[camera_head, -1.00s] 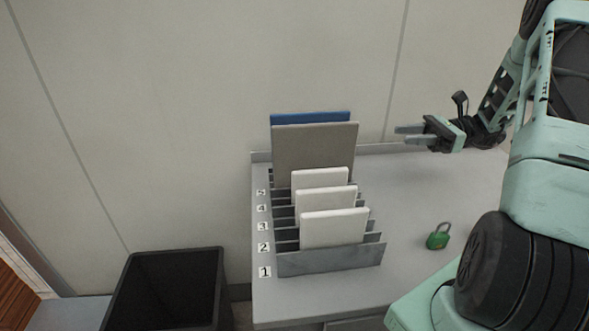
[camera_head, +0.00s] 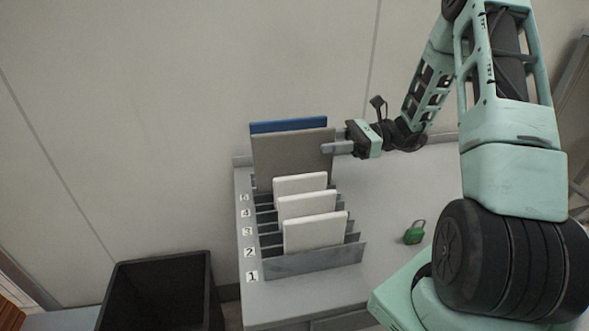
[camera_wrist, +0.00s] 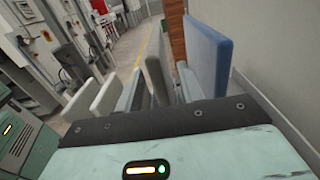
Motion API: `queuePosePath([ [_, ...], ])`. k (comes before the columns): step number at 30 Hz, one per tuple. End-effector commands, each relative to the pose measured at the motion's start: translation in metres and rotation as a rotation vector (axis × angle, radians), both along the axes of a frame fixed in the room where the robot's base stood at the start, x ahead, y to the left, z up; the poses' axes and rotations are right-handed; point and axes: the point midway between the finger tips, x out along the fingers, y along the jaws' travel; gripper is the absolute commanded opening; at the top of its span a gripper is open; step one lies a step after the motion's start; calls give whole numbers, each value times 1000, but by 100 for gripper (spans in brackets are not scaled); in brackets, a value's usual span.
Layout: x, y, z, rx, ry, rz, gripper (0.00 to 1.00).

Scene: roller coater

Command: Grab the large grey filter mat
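The large grey filter mat (camera_head: 290,160) stands upright in a slot near the back of the rack, in front of a blue mat (camera_head: 288,127). My gripper (camera_head: 334,141) is at its right edge in the head view. One finger is in front of the mat and the other is behind it, partly hidden. The fingers look open, spread to either side of the edge. In the wrist view, the mat's edge (camera_wrist: 157,80) shows between the fingers, with the blue mat (camera_wrist: 207,52) to its right.
Several smaller white mats (camera_head: 313,232) stand in the front slots of the numbered metal rack (camera_head: 315,260). A green padlock (camera_head: 414,233) lies on the table to the right. A black bin (camera_head: 160,292) stands at the lower left. A wall is close behind the rack.

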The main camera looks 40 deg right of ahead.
Motion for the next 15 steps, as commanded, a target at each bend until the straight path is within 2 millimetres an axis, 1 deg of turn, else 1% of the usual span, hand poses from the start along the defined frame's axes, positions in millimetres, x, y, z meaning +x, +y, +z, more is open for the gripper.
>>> queuePosePath([
  [1,3,9,6,3,2,4,38],
  [2,5,13,6,3,3,4,38],
  [6,11,27,3,3,1,3,38],
  [9,13,31,3,2,0,1,38],
  [14,13,31,2,2,0,0,38],
  [15,13,31,2,2,0,0,35],
])
